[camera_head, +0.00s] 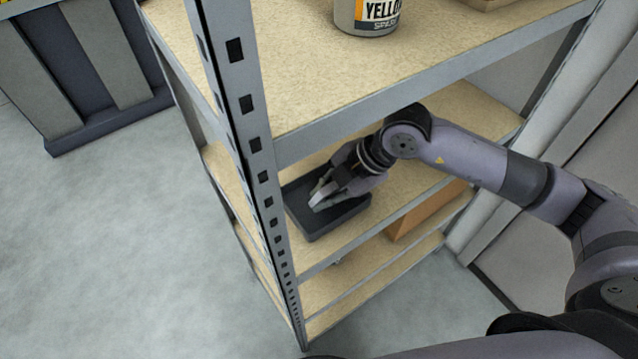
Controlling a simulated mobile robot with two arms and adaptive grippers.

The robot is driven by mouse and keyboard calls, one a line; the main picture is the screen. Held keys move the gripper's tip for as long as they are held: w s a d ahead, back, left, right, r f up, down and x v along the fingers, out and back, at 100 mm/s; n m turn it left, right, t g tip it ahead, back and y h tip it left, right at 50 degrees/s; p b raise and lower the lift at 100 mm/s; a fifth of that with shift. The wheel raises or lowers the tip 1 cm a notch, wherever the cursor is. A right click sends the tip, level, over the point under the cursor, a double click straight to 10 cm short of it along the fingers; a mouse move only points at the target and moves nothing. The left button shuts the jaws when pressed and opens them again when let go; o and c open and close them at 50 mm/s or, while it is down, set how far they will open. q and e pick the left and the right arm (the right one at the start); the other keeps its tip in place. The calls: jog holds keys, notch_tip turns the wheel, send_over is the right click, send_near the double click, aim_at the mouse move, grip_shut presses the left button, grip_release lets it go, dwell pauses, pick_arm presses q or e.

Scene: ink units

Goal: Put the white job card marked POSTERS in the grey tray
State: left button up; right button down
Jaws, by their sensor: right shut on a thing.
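The grey tray (331,222) is dark and shallow and sits on the shelf board below the top one, just right of the near upright post. My right gripper (320,196) reaches in from the right under the top board and is over the tray's inside. It is shut on a small pale thing at its fingertips, which I take as the white job card; the gripper covers most of it and no POSTERS marking can be read. I cannot tell whether it touches the tray floor. My left gripper is not in view.
The top shelf board (300,75) lies above the gripper and holds a can marked YELLOW (367,15). The perforated post (245,115) stands close to the tray's left. A brown cardboard box (425,212) is on the lower shelf.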

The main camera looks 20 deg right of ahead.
jog(key=shift+w+a+r+g+h+p, duration=0.2)
jog(key=shift+w+r+g+p, duration=0.15)
jog(key=shift+g+p, duration=0.15)
jog(key=shift+w+a+r+g+h+p, duration=0.1)
jog(key=shift+w+r+g+h+p, duration=0.1)
jog(key=shift+w+r+g+p, duration=0.25)
jog(key=shift+w+a+f+m+g+h+p, duration=0.15)
jog(key=shift+m+g+h+p, duration=0.1)
jog(key=shift+g+p, duration=0.25)
jog(key=shift+w+d+f+m+g+h+p, duration=0.15)
jog(key=shift+g+h+p, duration=0.15)
jog(key=shift+g, duration=0.25)
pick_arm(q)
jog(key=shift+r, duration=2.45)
pick_arm(e)
jog(key=shift+s+f, duration=0.15)
jog(key=shift+f, duration=0.75)
jog(key=c, duration=1.6)
grip_release()
